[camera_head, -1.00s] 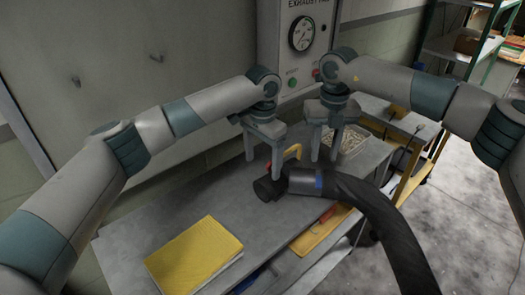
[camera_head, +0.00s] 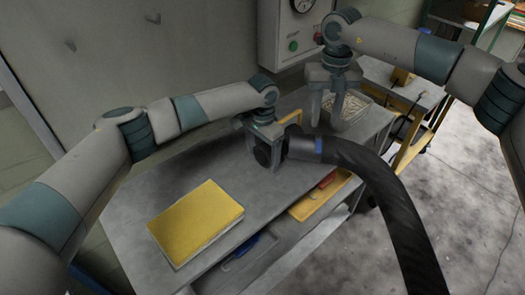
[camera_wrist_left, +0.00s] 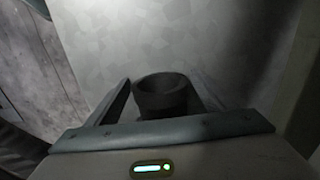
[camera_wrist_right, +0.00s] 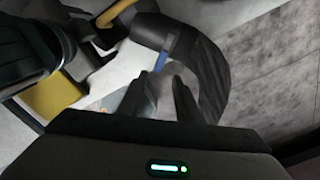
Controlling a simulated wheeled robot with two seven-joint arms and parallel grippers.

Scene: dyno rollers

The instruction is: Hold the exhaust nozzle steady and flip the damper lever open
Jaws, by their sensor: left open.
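The exhaust nozzle (camera_head: 300,148) is a dark cylinder with a blue band on the end of a thick black hose (camera_head: 385,195), above the grey bench. A yellow lever (camera_head: 291,117) rises behind it, partly hidden by my left gripper; a yellow curved part (camera_wrist_right: 115,12) shows at the top of the right wrist view. My left gripper (camera_head: 266,158) is open, its fingers either side of the nozzle's mouth. The left wrist view shows the round mouth (camera_wrist_left: 163,92) between the fingers; contact is unclear. My right gripper (camera_head: 327,115) is open and empty, above and right of the nozzle.
A yellow book (camera_head: 196,222) lies on the bench front. A bin of small parts (camera_head: 345,108) stands behind the right gripper. A yellow tray with a red-handled tool (camera_head: 325,182) is below the hose. A gauge panel (camera_head: 290,50) is on the wall.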

